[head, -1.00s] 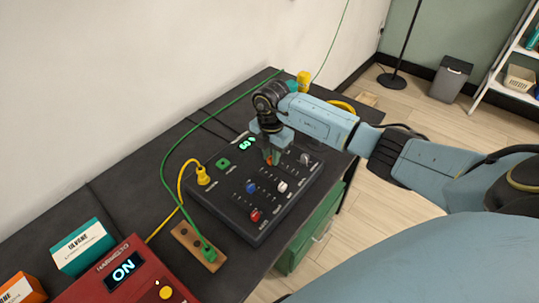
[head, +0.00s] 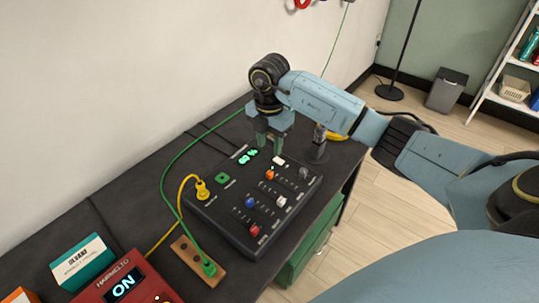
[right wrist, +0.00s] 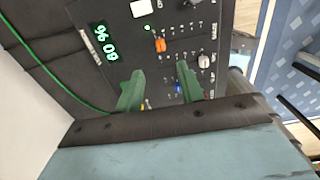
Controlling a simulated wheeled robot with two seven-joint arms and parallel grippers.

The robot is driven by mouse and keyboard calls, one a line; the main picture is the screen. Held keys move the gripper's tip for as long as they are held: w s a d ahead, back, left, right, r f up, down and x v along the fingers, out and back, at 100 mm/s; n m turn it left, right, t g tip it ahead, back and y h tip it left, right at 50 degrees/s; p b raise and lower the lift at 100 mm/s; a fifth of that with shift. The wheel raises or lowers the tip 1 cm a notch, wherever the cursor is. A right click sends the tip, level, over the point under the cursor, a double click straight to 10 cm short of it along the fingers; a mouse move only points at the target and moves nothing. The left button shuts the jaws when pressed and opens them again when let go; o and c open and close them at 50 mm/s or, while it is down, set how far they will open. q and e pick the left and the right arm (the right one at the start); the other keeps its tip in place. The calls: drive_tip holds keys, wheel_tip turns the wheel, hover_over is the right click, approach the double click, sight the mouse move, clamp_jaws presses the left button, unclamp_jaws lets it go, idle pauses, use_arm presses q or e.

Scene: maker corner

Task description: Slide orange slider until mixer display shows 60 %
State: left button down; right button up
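The black mixer (head: 228,215) lies on the dark bench. My left gripper is not in view.
Blue (head: 250,202), white (head: 281,201), red (head: 255,231) and grey (head: 303,173) knobs sit near the orange one. A yellow plug (head: 202,190) and green cable border the mixer's left. A red ON device (head: 125,285) and teal box (head: 82,262) stand at lower left.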

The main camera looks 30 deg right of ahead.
drive_tip(key=shift+r, duration=1.5)
